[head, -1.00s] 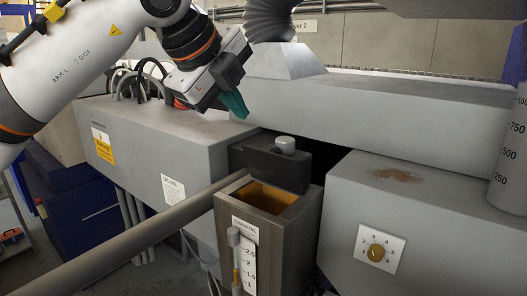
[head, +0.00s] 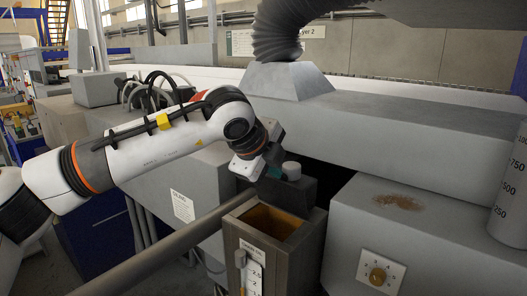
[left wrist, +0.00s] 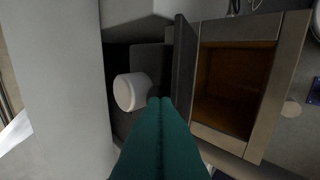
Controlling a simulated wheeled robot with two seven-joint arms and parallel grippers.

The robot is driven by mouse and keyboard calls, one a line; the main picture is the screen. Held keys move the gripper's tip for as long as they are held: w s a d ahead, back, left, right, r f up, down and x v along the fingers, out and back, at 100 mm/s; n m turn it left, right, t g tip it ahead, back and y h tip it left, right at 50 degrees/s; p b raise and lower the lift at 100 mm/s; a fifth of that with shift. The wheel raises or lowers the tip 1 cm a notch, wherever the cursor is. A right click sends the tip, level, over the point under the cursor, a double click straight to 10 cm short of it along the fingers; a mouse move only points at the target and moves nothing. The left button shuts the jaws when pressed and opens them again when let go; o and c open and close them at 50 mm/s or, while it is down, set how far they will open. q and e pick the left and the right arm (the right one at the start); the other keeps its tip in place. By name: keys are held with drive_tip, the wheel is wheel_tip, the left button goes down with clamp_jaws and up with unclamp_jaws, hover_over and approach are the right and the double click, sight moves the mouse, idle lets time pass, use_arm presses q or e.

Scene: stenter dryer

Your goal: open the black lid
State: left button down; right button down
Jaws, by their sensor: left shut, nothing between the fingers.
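The black lid (head: 296,195) stands raised, roughly upright, at the back edge of the grey metal box (head: 304,245). The box's opening is uncovered and shows an orange-brown inside. A white round knob (head: 291,170) sits on the lid; it also shows in the left wrist view (left wrist: 132,92). My left gripper (head: 274,172) is shut and empty, its teal fingertips close beside the knob. In the left wrist view the shut fingers (left wrist: 160,103) point between the knob and the lid's edge (left wrist: 184,70); I cannot tell whether they touch. My right gripper is out of view.
A grey pipe (head: 165,252) runs at a slant in front of the machine. A grey housing with a dial (head: 378,274) stands right of the box. A long grey beam (head: 400,130) and a ribbed duct (head: 282,30) are behind.

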use_arm(q)
drive_tip(key=shift+w+d+f, duration=0.2)
drive_tip(key=shift+w, duration=0.1)
